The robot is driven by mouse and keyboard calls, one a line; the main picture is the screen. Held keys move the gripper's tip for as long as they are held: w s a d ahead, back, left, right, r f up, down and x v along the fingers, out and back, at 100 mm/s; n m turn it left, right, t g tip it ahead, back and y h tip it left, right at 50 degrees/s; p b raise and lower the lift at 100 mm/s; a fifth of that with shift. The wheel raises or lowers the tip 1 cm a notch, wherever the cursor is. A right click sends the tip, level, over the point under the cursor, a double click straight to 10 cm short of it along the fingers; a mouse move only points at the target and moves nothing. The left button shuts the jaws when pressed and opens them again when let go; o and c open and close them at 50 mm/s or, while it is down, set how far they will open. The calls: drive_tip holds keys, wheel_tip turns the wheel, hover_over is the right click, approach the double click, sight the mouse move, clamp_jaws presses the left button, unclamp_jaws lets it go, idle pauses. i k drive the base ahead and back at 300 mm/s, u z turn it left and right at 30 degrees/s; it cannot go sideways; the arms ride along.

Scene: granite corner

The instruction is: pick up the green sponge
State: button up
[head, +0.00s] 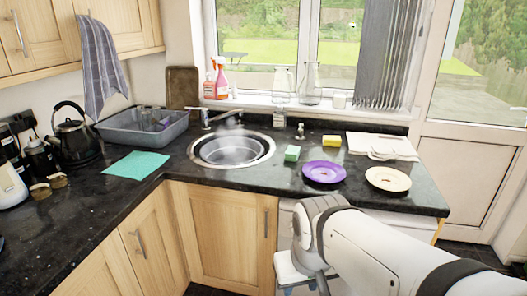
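The green sponge (292,153) is a small block with a pale green top. It sits on the dark granite counter just right of the round sink (266,152). A yellow sponge (331,144) lies behind it and to the right. My arm comes in from the lower right. The end of my arm, with my gripper (303,289), is low in front of the counter, below the sponge in the picture and apart from it. The fingers are mostly cut off by the bottom edge, so their opening does not show clearly.
A purple plate (324,172) and a cream plate (388,179) lie right of the green sponge. A folded cloth (382,146) is behind them. A grey basin (143,133), teal cloth (137,165) and black kettle (76,135) are on the left. The counter's front edge (237,184) lies between gripper and sponge.

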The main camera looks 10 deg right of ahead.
sight(292, 154)
drive_tip(key=u, duration=0.2)
drive_tip(key=i, duration=1.65)
drive_tip(key=z, duration=0.65)
